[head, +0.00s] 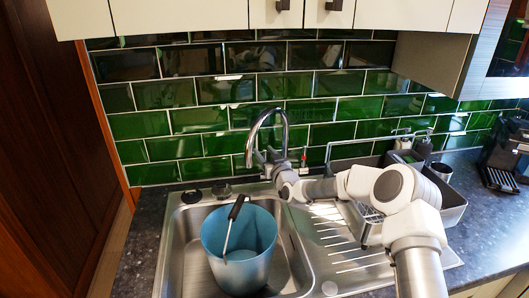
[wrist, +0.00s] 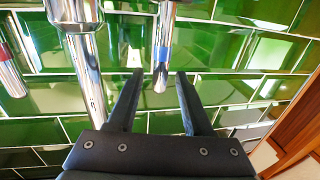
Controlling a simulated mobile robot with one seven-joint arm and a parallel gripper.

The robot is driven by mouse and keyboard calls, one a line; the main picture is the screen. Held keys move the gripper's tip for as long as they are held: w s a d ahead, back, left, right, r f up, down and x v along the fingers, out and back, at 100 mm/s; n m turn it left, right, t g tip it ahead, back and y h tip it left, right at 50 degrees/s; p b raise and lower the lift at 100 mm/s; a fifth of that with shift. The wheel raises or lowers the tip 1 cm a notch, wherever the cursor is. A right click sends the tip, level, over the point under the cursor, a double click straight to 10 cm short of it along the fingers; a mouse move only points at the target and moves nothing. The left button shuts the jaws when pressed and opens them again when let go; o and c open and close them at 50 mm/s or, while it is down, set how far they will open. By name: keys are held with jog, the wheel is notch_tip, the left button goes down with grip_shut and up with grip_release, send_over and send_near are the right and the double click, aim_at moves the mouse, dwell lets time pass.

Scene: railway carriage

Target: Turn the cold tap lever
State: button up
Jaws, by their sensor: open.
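The cold tap lever (wrist: 162,55) is a chrome rod with a blue band near its end. In the wrist view its end sits in the gap between the fingertips of my gripper (wrist: 157,76), nearer the left finger; I cannot tell if they touch. My gripper is open and empty. In the head view my gripper (head: 266,160) is at the tap, beside the chrome arched spout (head: 284,125), and the cold lever cannot be made out there. The hot lever (wrist: 8,68), with a red band, is at the left of the wrist view.
A steel sink (head: 178,258) holds a blue bucket (head: 238,252) with a black-gripped handle sticking up, below the tap. A ribbed drainer (head: 340,262) lies under my arm. A grey rack (head: 452,192) stands to the right. Green tiles (head: 165,122) rise behind.

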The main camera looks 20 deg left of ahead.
jog(key=shift+w+a, duration=0.1)
grip_shut()
dwell(0.3)
dwell(1.2)
